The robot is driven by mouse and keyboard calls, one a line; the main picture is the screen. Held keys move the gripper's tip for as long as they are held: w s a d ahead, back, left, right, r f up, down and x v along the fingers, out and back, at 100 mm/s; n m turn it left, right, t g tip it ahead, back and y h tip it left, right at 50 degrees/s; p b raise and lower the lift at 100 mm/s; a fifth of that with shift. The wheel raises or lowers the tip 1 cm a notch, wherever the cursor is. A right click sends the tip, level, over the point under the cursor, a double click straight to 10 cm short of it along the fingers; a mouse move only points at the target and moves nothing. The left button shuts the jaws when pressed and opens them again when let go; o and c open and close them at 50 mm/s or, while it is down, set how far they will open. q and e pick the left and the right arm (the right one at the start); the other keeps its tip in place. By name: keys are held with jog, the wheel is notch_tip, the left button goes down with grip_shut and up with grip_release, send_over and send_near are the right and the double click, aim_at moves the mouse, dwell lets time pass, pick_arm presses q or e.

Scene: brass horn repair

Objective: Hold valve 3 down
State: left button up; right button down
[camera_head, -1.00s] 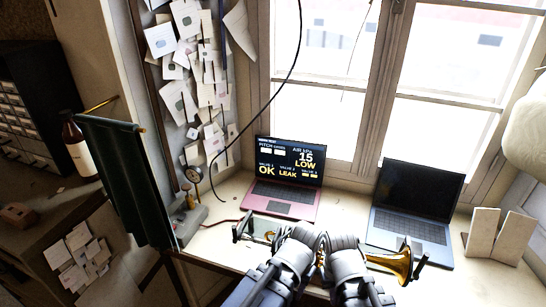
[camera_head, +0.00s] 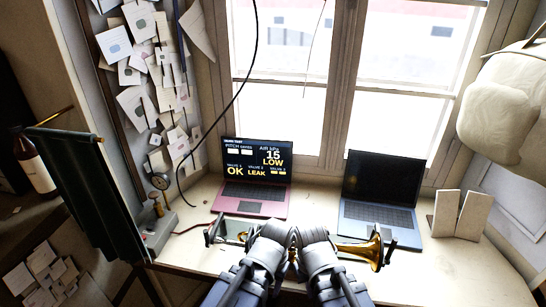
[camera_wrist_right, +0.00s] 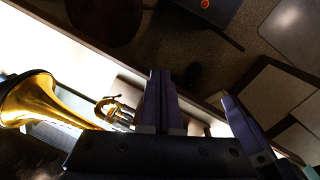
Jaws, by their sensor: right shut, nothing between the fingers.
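The brass horn (camera_head: 362,250) lies across the front of the bench in the head view, bell to the right. Both my arms reach over its middle and hide its valves, so I cannot see whether valve 3 is pressed. My right gripper (camera_head: 317,236) is at the horn, shut with nothing in it; its fingers (camera_wrist_right: 197,98) show in the wrist view, the horn to their left. My left gripper (camera_head: 274,234) is beside it, its fingers hidden.
A pink laptop (camera_head: 248,196) reads air 15 LOW, valve 1 OK, valve 2 LEAK; the valve 3 entry shows no readable word. A blue laptop (camera_head: 378,215) is dark. A gauge device (camera_head: 160,232) stands left. Bookend-like panels (camera_head: 460,213) stand right.

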jog(key=w+d+r+m+y+p, duration=0.1)
jog(key=w+d+r+p, duration=0.3)
jog(key=r+p, duration=0.5)
jog(key=w+d+r+p, duration=0.4)
jog(key=r+p, duration=0.4)
jog(key=w+a+n, duration=0.9)
jog(key=a+n, duration=0.5)
jog(key=shift+w+r+p, duration=0.2)
jog(key=shift+r+p, duration=0.2)
jog(key=shift+p, duration=0.05)
jog(key=shift+f, duration=0.15)
notch_tip(320, 180, down, 14)
jog(key=b, duration=1.4)
